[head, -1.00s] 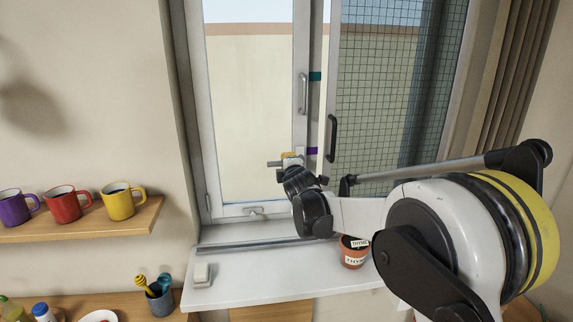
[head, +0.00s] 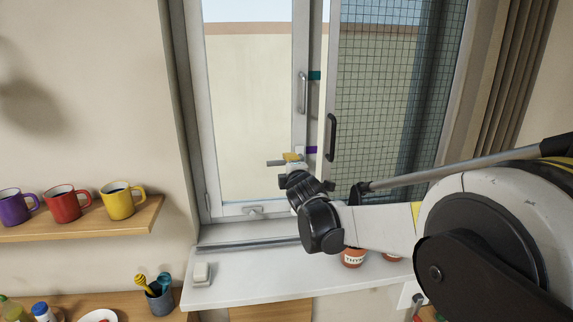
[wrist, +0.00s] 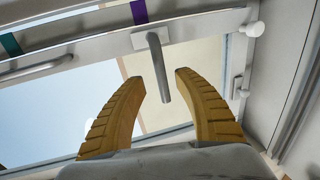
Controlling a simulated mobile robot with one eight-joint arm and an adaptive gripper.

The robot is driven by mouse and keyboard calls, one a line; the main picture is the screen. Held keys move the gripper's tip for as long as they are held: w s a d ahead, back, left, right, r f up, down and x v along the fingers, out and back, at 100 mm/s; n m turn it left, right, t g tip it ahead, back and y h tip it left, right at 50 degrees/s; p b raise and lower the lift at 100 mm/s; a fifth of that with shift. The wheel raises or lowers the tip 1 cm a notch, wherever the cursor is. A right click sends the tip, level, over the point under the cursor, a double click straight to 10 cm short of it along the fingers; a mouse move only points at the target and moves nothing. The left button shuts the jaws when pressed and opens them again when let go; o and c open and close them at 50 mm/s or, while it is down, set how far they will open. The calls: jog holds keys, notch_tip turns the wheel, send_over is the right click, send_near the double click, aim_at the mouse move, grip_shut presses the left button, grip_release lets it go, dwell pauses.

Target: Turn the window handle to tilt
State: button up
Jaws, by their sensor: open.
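The window handle (head: 274,163) is a grey lever on the right upright of the left sash, pointing left, about level, in the head view. Its pale base plate sits near a purple mark (head: 312,150); a teal mark (head: 315,76) is higher up. In the wrist view the handle (wrist: 157,62) runs from its plate into the gap between my two yellow fingers. My gripper (wrist: 158,80) is open, with a finger on either side of the lever and gaps visible on both sides. In the head view my gripper (head: 291,157) is small and partly hidden by my wrist.
A vertical grey bar (head: 303,92) is above on the same upright, and a dark bar (head: 332,138) is on the meshed right panel. On the sill (head: 230,277) stand a white box (head: 202,273) and a thyme pot (head: 353,258). Mugs stand on a shelf (head: 85,222) at left.

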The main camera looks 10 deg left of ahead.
jog(key=v, duration=0.6)
jog(key=s+d+f+m+g+h+b, duration=0.1)
jog(key=s+d+m+g+h, duration=0.1)
jog(key=s+d+m, duration=0.45)
jog(key=s+d+f+m+g+h+b, duration=0.1)
jog(key=s+d+m+h, duration=0.15)
jog(key=s+d, duration=0.65)
jog(key=s+d+f+m+g, duration=0.1)
jog(key=s+d+f+m, duration=0.2)
jog(key=s, duration=0.4)
jog(key=s+d+f+m+g+b, duration=0.1)
jog(key=s+d+f+m+g, duration=0.1)
jog(key=s+d+f+m, duration=0.2)
jog(key=s+d+f+m+g, duration=0.2)
jog(key=s+d+f+m, duration=0.2)
jog(key=s, duration=0.7)
jog(key=shift+d+f+m+b, duration=0.25)
jog(key=shift+f+m+b, duration=0.15)
jog(key=shift+f+m, duration=0.25)
jog(key=shift+c, duration=0.4)
